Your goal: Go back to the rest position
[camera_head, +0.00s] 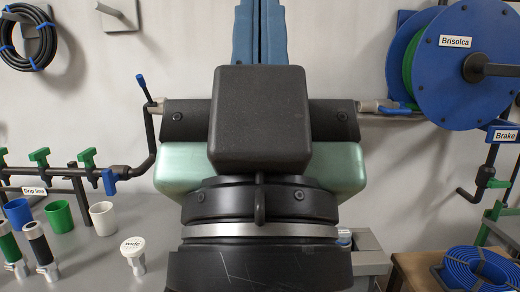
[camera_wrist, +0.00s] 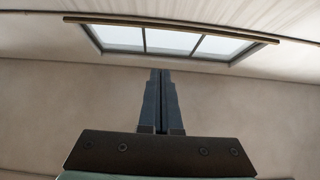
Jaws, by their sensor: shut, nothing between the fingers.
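My gripper (camera_head: 260,35) points upward in the middle of the head view, in front of the wall. Its two blue-grey fingers are together with nothing between them. The fingertips are cut off by the top edge of the head view. In the wrist view my gripper (camera_wrist: 160,75) shows closed and empty against the plain wall, below a window (camera_wrist: 165,41). My dark wrist hides the middle of the manifold and part of the bench.
A grey bench (camera_head: 90,262) holds blue, green and white cups (camera_head: 58,216) and a white-capped fitting (camera_head: 133,255). A pipe with green valves (camera_head: 88,159) runs at left. A blue reel (camera_head: 455,60) hangs at right, above a blue hose coil (camera_head: 480,268). The air around my gripper looks clear.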

